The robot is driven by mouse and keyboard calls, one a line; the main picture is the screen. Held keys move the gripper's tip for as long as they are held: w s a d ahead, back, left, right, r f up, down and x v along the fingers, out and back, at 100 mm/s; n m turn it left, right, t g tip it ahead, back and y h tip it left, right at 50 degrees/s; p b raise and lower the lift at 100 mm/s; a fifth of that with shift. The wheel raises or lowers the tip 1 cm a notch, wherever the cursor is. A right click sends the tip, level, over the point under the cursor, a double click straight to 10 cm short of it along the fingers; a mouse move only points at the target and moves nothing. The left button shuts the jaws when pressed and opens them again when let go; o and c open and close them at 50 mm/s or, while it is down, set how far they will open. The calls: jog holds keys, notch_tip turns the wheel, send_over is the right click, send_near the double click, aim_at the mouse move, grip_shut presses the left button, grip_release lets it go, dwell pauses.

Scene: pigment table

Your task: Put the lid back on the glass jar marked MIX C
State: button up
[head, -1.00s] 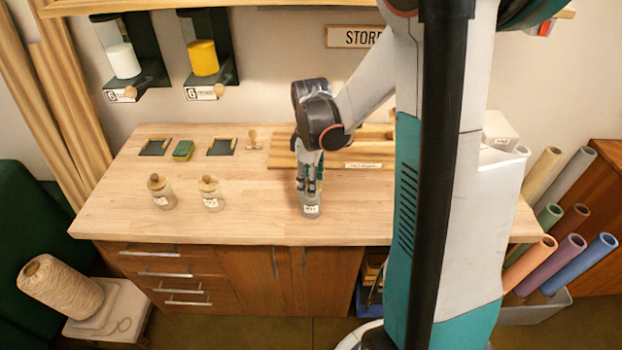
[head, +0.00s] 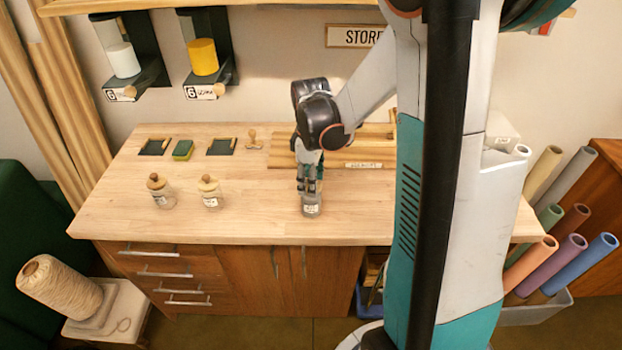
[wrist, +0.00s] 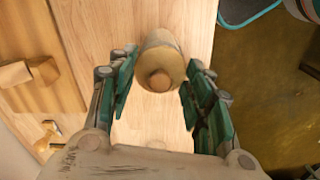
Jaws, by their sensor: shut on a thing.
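A glass jar (head: 312,208) with a white label stands upright near the front middle of the table. Its label is too small to read. My gripper (head: 311,186) points down right over this jar. In the wrist view a round pale wooden lid (wrist: 161,58) with a knob shows between the fingertips of my gripper (wrist: 158,88), which is shut on it. The lid hides the jar from above, and I cannot tell whether the lid is seated on the rim.
The table front between the jars is clear.

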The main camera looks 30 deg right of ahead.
jog(key=o, duration=0.9)
jog(key=shift+c, duration=0.2)
jog(key=o, duration=0.5)
jog(key=shift+r+p, duration=2.35)
jog(key=shift+r, duration=1.2)
